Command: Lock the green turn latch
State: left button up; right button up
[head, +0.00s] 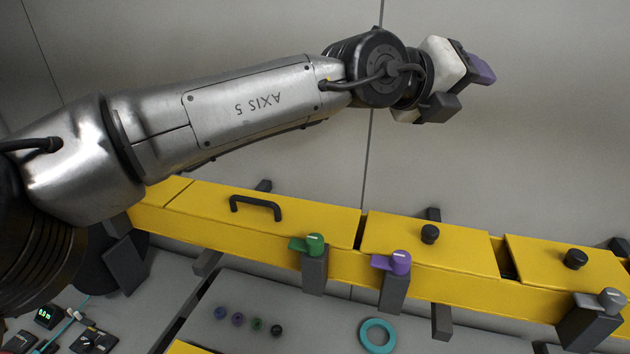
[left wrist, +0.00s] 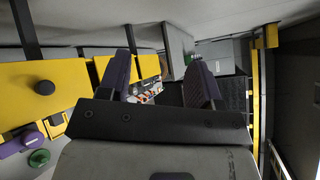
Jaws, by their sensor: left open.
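The green turn latch (head: 314,244) sits on a dark grey post at the front edge of the yellow trough, its lever pointing left in the head view. A green knob (left wrist: 39,158), apparently the same latch, shows at the lower left of the left wrist view. My left gripper (head: 468,86) is up beyond the trough, above and right of the green latch and well apart from it. Its purple-tipped fingers stand apart with nothing between them, also in the left wrist view (left wrist: 160,82). My right gripper is in neither view.
A purple latch (head: 397,262) and a grey latch (head: 606,300) stand on posts to the right. The yellow lids carry a black handle (head: 256,207) and black knobs (head: 430,234). A teal ring (head: 364,340) and several small buttons lie on the grey panel in front.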

pick_arm(q)
jog(key=w+a+f+n+g+y, duration=0.2)
jog(key=w+a+f+n+y, duration=0.15)
jog(key=a+f+y, duration=0.45)
jog(key=n+g+y, duration=0.5)
jog(key=n+y, duration=0.1)
jog(key=n, duration=0.2)
send_near(315, 238)
jog(key=shift+n, duration=0.25)
notch_tip(315, 238, down, 10)
jog(key=shift+d+f+p, duration=0.1)
jog(key=shift+p, duration=0.35)
jog(key=c, duration=0.9)
